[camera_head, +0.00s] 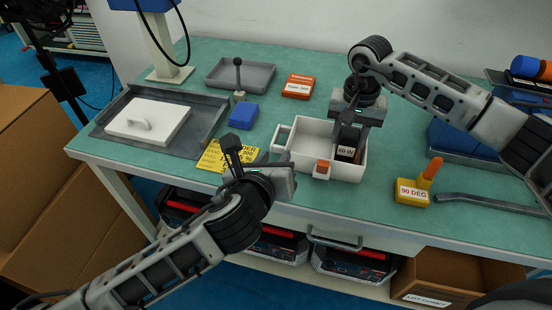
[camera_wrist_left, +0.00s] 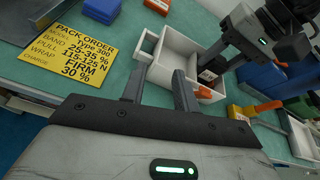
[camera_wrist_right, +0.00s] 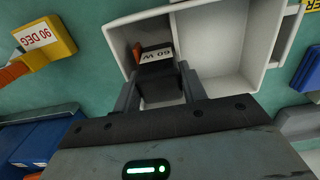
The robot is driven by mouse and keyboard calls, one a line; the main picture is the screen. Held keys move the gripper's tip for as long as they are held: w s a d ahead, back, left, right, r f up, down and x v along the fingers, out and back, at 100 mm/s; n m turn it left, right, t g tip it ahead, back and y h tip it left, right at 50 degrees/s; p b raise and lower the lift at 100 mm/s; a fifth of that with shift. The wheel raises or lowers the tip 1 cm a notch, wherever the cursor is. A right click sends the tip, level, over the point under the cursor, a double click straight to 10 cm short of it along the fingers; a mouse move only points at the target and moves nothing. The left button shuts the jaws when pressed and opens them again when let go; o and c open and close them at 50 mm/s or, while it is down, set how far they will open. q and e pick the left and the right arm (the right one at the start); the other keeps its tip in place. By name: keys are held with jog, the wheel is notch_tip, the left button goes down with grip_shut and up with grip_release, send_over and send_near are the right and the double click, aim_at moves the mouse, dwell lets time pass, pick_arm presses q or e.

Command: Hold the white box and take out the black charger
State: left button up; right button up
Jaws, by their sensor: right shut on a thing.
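The white box (camera_head: 292,158) stands on the green bench, with a divider inside and a loop handle on its left side. The black charger (camera_head: 346,154), labelled 60 W, is upright in the box's right compartment; it also shows in the right wrist view (camera_wrist_right: 158,70). My right gripper (camera_wrist_right: 158,88) reaches down into that compartment, shut on the charger. My left gripper (camera_wrist_left: 160,85) is open and empty, its fingers pointing towards the handle side of the box (camera_wrist_left: 178,48), apparently just short of it. Whether the charger touches the box floor is hidden.
An orange piece (camera_head: 322,167) sits at the box's front wall. A yellow 90 DEG block (camera_head: 411,192) stands to the right, near a grey bar (camera_head: 480,202). A yellow pack-order card (camera_head: 214,157) and blue block (camera_head: 243,116) lie left. A grey tray (camera_head: 215,78) is behind.

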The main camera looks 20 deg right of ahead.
aim_at(289, 140)
pick_arm(q)
jog(key=w+d+f+m, duration=0.1)
jog(key=w+d, duration=0.1)
jog(key=w, duration=0.1)
jog(key=w+d+f+m, duration=0.1)
jog(key=w+d+f, duration=0.1)
jog(key=w, duration=0.1)
jog(key=w+d+f, duration=0.1)
jog(key=w+d, duration=0.1)
jog(key=w, duration=0.1)
jog(key=shift+w+d+f+m, duration=0.15)
jog(key=shift+f+m, duration=0.25)
grip_shut()
dwell(1.1)
